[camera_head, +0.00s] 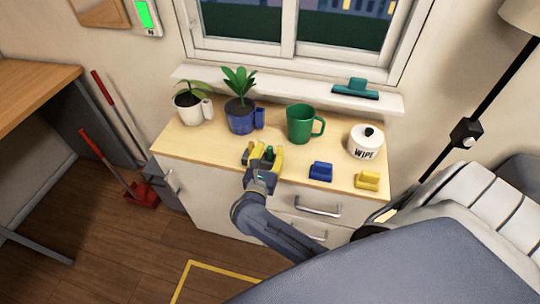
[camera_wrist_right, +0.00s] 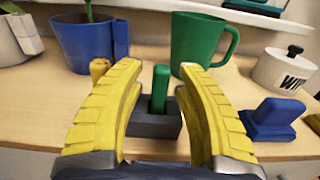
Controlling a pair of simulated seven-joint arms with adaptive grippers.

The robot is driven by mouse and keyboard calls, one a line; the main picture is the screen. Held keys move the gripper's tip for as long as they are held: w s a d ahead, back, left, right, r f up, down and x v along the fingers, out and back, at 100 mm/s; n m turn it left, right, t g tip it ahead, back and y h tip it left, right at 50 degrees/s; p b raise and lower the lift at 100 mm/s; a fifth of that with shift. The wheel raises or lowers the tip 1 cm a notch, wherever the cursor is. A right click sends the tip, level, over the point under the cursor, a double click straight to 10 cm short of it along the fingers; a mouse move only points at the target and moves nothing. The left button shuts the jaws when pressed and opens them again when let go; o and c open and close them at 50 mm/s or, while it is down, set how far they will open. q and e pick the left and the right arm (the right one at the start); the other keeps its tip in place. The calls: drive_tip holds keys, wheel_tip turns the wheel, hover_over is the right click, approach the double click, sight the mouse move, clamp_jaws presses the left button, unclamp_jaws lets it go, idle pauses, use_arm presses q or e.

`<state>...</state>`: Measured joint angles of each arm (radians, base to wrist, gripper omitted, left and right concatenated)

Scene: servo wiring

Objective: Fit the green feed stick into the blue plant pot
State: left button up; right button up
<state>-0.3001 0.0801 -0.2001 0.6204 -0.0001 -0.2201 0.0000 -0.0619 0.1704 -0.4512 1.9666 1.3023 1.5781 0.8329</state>
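The green feed stick (camera_wrist_right: 159,88) stands upright in a dark grey holder (camera_wrist_right: 154,125) on the cabinet top. My right gripper (camera_wrist_right: 160,68) is open, with its yellow fingers on either side of the stick and a gap visible on both sides. In the head view the right gripper (camera_head: 267,150) is at the cabinet's front edge, with the stick's green top between its fingers. The blue plant pot (camera_head: 239,120) stands behind it, holding a leafy plant, with a blue tube (camera_head: 260,118) on its right side. The pot also shows in the right wrist view (camera_wrist_right: 82,45). My left gripper is not in view.
A white pot (camera_head: 188,110) stands left of the blue pot. A green mug (camera_head: 300,124), a white WIPE jar (camera_head: 364,144), a blue block-like item (camera_head: 320,171) and a yellow one (camera_head: 367,180) are to the right. A tan peg (camera_wrist_right: 99,68) shows beside the left finger.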

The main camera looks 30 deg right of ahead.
clamp_jaws()
drive_tip(key=shift+r, duration=0.1)
